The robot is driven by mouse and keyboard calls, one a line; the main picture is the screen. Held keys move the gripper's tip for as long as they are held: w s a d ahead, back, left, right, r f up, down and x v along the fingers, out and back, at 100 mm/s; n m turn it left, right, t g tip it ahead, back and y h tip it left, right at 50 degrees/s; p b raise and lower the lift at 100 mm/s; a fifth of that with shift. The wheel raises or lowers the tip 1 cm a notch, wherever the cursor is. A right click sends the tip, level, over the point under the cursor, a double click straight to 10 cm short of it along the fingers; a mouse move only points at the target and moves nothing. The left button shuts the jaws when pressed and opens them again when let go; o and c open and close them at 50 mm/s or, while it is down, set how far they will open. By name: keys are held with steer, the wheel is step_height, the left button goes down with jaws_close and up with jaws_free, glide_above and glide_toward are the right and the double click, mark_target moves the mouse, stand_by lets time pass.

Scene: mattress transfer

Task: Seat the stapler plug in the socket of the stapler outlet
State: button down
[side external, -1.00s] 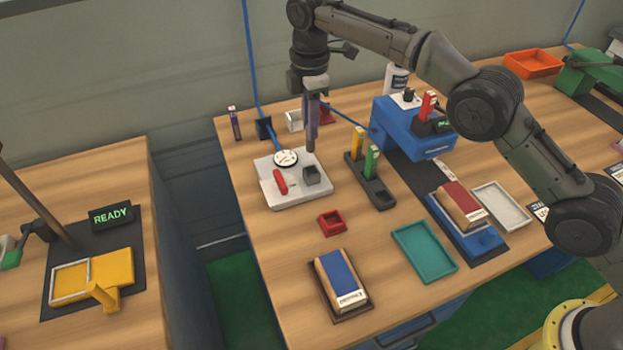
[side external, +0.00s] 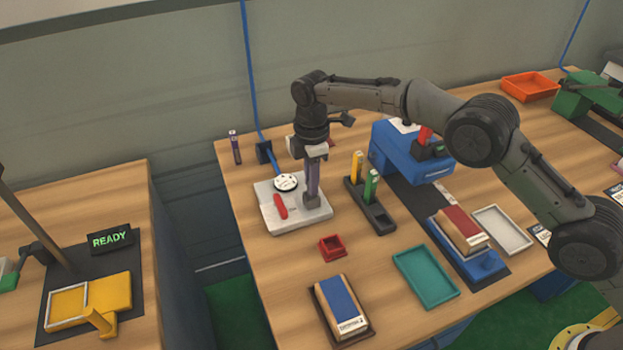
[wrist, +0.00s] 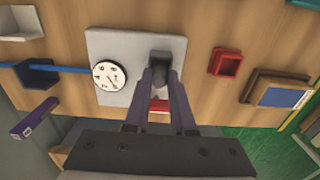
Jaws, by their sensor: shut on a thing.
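The stapler outlet appears to be the light grey plate (side external: 272,222) with a round white gauge (side external: 286,182), a red lever (side external: 281,206) and a dark grey socket block (side external: 312,202). The wrist view also shows the plate (wrist: 125,42), gauge (wrist: 109,76) and block (wrist: 159,56). My gripper (side external: 312,190) points straight down at the block. In the wrist view its purple fingers (wrist: 161,78) are shut on a small dark piece, apparently the stapler plug, directly at the block. The fingers mostly hide it, and I cannot tell how deep it sits.
A blue machine (side external: 412,155) and a black holder (side external: 368,208) with yellow and green sticks stand to the right. A small red tray (side external: 332,248) and teal tray (side external: 426,278) lie in front.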

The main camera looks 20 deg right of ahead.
steer(key=shift+f, duration=0.15)
steer(key=c, duration=0.8)
jaws_free()
steer(key=shift+o, duration=0.2)
step_height(320, 180, up, 12)
